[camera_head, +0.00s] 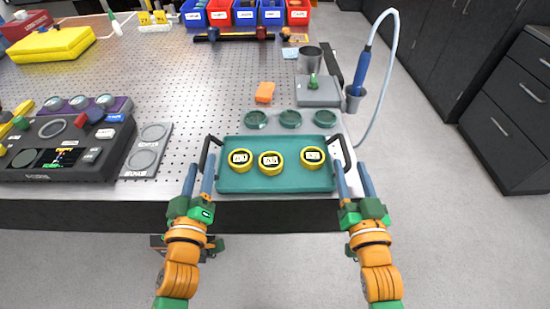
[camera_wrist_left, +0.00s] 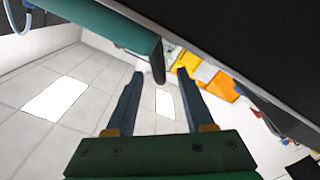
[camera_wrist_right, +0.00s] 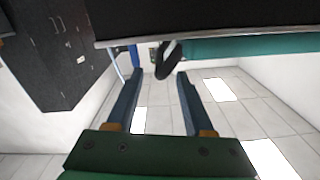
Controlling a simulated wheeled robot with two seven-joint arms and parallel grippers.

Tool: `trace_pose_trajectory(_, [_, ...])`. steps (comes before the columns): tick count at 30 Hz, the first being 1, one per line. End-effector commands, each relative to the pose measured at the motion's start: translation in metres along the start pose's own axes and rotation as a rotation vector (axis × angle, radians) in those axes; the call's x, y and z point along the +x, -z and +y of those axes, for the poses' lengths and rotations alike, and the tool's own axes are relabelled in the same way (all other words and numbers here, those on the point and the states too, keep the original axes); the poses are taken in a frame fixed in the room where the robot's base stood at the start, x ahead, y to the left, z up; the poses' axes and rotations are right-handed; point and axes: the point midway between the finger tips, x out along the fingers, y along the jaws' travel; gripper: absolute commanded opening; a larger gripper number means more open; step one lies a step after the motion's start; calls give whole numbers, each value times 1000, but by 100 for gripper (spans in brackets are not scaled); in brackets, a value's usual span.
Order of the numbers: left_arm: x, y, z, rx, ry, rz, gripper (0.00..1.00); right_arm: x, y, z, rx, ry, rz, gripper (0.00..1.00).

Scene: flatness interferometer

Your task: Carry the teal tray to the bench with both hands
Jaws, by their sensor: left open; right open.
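The teal tray (camera_head: 300,183) appears at the front edge of the bench (camera_head: 160,75) in the head view; whether it rests there or is held above is unclear. It carries three yellow round pieces (camera_head: 271,163) with pale labels. It has a black left handle (camera_head: 209,148) and a black right handle (camera_head: 346,152). My left gripper (camera_head: 202,162) is open, its fingers either side of the left handle, which also shows between them in the left wrist view (camera_wrist_left: 158,62). My right gripper (camera_head: 349,164) is open, its fingers around the right handle, seen in the right wrist view (camera_wrist_right: 167,60).
Behind the tray sit several dark green discs (camera_head: 290,119), an orange block (camera_head: 265,92) and a grey box (camera_head: 318,92). A blue probe (camera_head: 361,72) with a pale hose stands at the right edge. A dark console (camera_head: 70,140) lies left. Floor at right is clear.

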Motion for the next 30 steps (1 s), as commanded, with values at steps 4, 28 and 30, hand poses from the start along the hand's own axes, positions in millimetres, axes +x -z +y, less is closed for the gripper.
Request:
trace_pose_trajectory(4, [14,0,1,1,-3,1,53,13,0,0,0,1,3,52])
trace_pose_trajectory(28, [71,0,0,0,0,0,34,71,0,0,0,0,0,33])
trace_pose_trajectory(30, [70,0,0,0,0,0,15,70,0,0,0,0,0,14])
